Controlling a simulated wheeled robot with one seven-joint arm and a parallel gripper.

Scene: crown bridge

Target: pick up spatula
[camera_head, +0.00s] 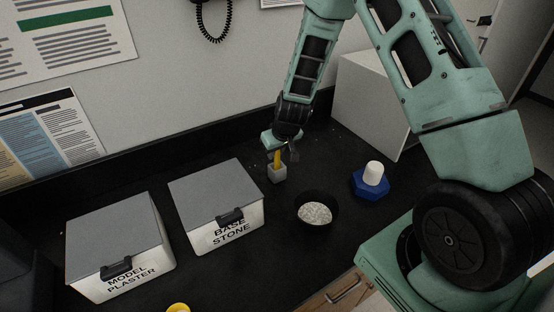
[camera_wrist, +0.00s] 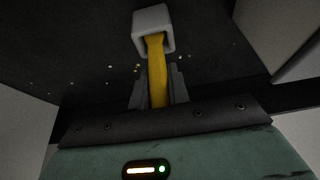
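The spatula shows as a yellow handle (camera_head: 277,158), standing about upright in a small grey block-shaped holder (camera_head: 277,174) on the black counter. Its lower end is hidden in the holder. My gripper (camera_head: 286,152) is above the holder, pointing down, at the handle. In the wrist view, the yellow handle (camera_wrist: 157,75) runs between my two dark fingers (camera_wrist: 158,84), one close on each side, up to the grey holder (camera_wrist: 153,20). I cannot tell whether the fingers press on the handle.
A black bowl (camera_head: 333,208) of pale grains and a blue hexagonal base with a white cylinder (camera_head: 373,173) stand right of the holder. Boxes marked BASE STONE (camera_head: 212,190) and MODEL PLASTER (camera_head: 115,230) are left. A white box (camera_head: 372,100) stands behind on the right.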

